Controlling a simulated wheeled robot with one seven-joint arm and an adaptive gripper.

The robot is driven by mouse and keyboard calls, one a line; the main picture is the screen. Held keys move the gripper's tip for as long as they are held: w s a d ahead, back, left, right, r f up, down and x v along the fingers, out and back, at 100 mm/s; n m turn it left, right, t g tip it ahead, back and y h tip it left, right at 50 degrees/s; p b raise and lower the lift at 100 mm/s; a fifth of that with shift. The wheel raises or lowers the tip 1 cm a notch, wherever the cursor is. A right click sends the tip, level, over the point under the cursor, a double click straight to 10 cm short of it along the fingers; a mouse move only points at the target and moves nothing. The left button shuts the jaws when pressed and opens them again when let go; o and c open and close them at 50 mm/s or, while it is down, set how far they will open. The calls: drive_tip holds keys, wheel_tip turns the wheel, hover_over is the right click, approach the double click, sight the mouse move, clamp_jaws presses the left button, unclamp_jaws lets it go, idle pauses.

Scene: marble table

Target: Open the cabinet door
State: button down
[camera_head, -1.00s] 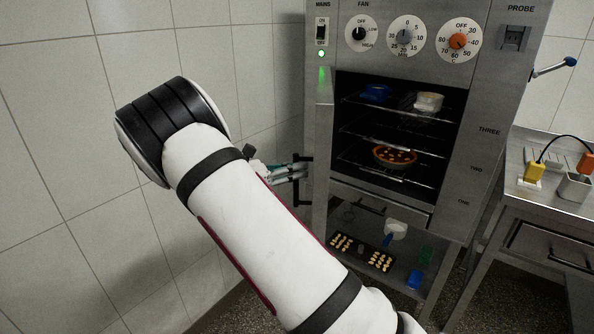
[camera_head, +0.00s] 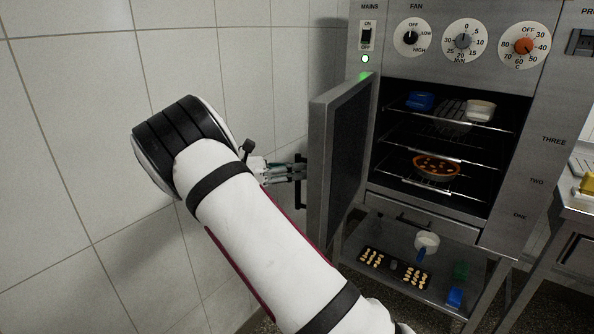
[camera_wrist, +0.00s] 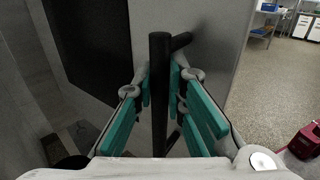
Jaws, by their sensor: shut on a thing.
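The cabinet door (camera_head: 337,165) is a grey metal panel, swung open on the left side of the oven-like cabinet (camera_head: 555,115). Its black bar handle (camera_head: 301,192) is on the door's outer face; in the wrist view the handle (camera_wrist: 159,95) runs upright between the fingers. My gripper (camera_head: 296,170) is shut on the handle, and its teal finger pads also show on both sides of the bar in the wrist view (camera_wrist: 163,100). My white arm hides part of the door's lower left surroundings.
Inside are wire racks with a pie (camera_head: 436,167), a blue dish (camera_head: 419,101) and a white dish (camera_head: 481,109). A tiled wall (camera_head: 70,150) is close on the left. A metal table (camera_head: 575,240) stands right.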

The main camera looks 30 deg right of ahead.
drive_tip(key=c, duration=1.6)
unclamp_jaws()
drive_tip(key=v, duration=1.2)
drive_tip(key=shift+s, duration=0.1)
